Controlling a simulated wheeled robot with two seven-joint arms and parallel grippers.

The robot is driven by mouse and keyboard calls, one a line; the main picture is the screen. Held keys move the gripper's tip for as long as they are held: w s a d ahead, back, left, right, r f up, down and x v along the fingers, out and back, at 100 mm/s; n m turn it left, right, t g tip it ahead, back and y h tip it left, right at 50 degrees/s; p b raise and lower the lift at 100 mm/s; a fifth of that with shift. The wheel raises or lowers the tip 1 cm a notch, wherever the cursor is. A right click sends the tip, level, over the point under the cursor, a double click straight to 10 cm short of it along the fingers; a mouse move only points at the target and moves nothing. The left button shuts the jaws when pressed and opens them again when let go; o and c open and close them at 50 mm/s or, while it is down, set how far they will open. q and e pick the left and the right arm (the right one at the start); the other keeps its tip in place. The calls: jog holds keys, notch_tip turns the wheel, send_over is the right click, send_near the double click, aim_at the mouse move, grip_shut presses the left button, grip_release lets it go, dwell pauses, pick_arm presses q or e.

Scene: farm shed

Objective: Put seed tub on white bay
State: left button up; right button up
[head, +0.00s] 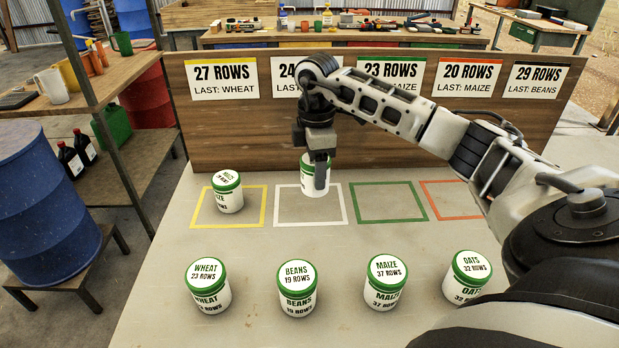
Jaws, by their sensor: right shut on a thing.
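My right gripper (318,172) is shut on a white seed tub (312,186) with a green rim, over the white-outlined bay (342,205). The gripper hides much of this tub and its label; I cannot tell whether its base touches the table. A maize tub (229,200) stands in the yellow bay (263,209). Along the front stand a wheat 23 rows tub (208,295), a beans 19 rows tub (297,298), a maize 37 rows tub (384,291) and an oats 32 rows tub (465,285). My left gripper is not in view.
The green bay (387,218) and the orange bay (450,216) look empty. A wooden board (230,140) with row signs stands behind the bays; my arm partly covers the second sign. A blue drum (45,200) and a shelf are at left.

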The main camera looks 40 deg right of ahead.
aim_at(310, 183)
jog(key=shift+w+f, duration=1.05)
jog(key=shift+f, duration=0.2)
jog(key=shift+f+p, duration=0.35)
jog(key=shift+f, duration=1.15)
jog(key=o, duration=1.1)
jog(key=shift+c, duration=0.2)
notch_tip(310, 183, up, 12)
jog(key=shift+r+b, duration=0.15)
jog(key=shift+b, duration=0.3)
jog(key=shift+s, duration=0.1)
